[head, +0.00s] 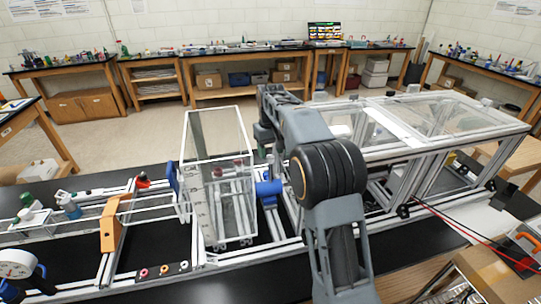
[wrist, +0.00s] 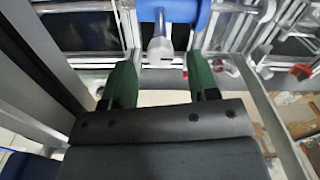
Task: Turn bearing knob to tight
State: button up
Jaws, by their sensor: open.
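In the wrist view, a pale grey knob-like part (wrist: 160,50) sits below a blue cylindrical housing (wrist: 172,10). It looks like the bearing knob, but I see no tight or loose marking. My gripper (wrist: 160,70) has two green fingers spread apart, one on each side of the grey part. I see a gap on both sides, and cannot tell how deep the fingers reach around it. In the head view, a blue cylindrical part (head: 268,188) sits on the rail left of my arm. My arm hides part of this area.
A clear-walled box frame (head: 218,170) stands left of my arm. A larger extrusion frame (head: 425,140) with clear panels is at right. An orange bracket (head: 110,225) sits on the left rails. A red knob (wrist: 301,72) shows at right in the wrist view. Metal bars surround my gripper closely.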

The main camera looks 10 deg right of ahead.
jog(key=shift+f, duration=1.15)
jog(key=c, duration=0.9)
jog(key=shift+r+m+p, duration=0.15)
jog(key=shift+m+p, duration=0.3)
jog(key=shift+m, duration=0.35)
jog(key=m, duration=0.3)
jog(key=shift+p, duration=0.35)
jog(key=o, duration=0.9)
